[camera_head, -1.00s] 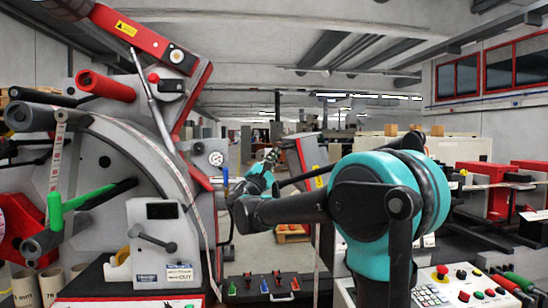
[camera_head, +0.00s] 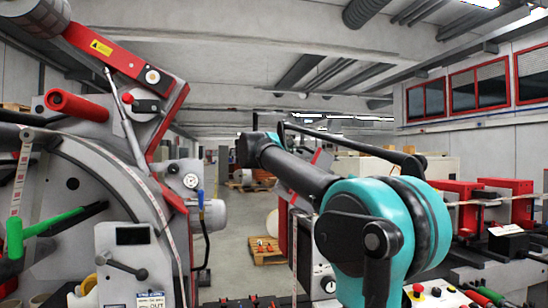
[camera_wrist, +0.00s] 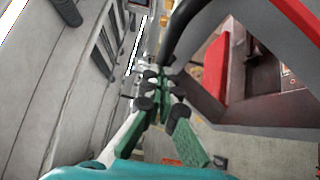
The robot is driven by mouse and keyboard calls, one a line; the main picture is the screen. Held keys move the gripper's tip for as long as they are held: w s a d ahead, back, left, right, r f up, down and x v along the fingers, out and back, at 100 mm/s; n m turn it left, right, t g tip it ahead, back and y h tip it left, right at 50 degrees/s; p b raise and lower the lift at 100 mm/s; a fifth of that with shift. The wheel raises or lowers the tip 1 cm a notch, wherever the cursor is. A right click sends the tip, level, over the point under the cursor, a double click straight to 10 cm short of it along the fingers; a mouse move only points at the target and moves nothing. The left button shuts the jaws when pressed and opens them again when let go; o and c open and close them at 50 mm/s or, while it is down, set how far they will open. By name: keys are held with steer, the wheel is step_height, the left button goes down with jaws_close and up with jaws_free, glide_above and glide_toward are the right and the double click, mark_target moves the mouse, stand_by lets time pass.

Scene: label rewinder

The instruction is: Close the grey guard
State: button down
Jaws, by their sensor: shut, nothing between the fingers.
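A large grey panel with a curved rim (camera_head: 95,160) stands on the machine at the left in the head view. It may be the grey guard, but I cannot tell for sure, nor whether it is open. My gripper (camera_wrist: 160,95) shows in the wrist view with its green-padded fingers shut and empty. Nothing visibly touches its fingertips. In the head view my arm reaches up and left in mid-picture, right of the grey panel, and the fingers cannot be made out. A black curved bar (camera_wrist: 185,35) passes close to the right of the gripper in the wrist view.
A red and grey machine arm (camera_head: 110,50) rises at the upper left. A red roller (camera_head: 76,105) and a green handle (camera_head: 45,222) stick out there. Red machine units (camera_head: 505,205) stand at the right. A control panel (camera_head: 435,295) lies at the lower right. The aisle behind is open.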

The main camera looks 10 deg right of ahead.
steer(key=d+m+y, duration=0.1)
steer(key=d, duration=0.3)
steer(key=d+m+g+y, duration=0.1)
steer(key=d, duration=0.3)
steer(key=d+m+g+y, duration=0.1)
steer(key=d, duration=0.3)
steer(key=shift+m, duration=0.3)
steer(key=d+f+m+g+y, duration=0.1)
steer(key=d+f+y, duration=0.2)
steer(key=d+f, duration=0.4)
steer(key=shift+d+f+m, duration=0.25)
steer(key=shift+d+m, duration=0.15)
steer(key=shift+d, duration=1.6)
